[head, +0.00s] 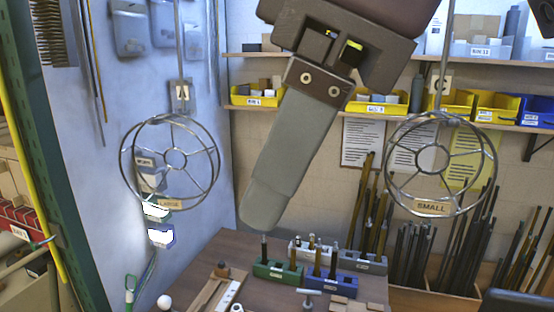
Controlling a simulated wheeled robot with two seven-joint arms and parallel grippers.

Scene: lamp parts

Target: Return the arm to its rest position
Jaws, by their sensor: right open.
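My right gripper (264,208) hangs into the upper middle of the head view. It is seen side-on, with one long grey finger pointing down and slightly left. It is open, and I see nothing held at the finger. The finger's tip shows above the workbench (232,250) in the picture, between two hanging wire frames. My left gripper is not in view.
Round wire frames labelled LARGE (170,119) and SMALL (440,119) hang on either side. The bench holds a green block (277,272), a blue block (330,285) and small parts. Shelves with yellow bins (366,104) and upright rods (420,250) stand behind.

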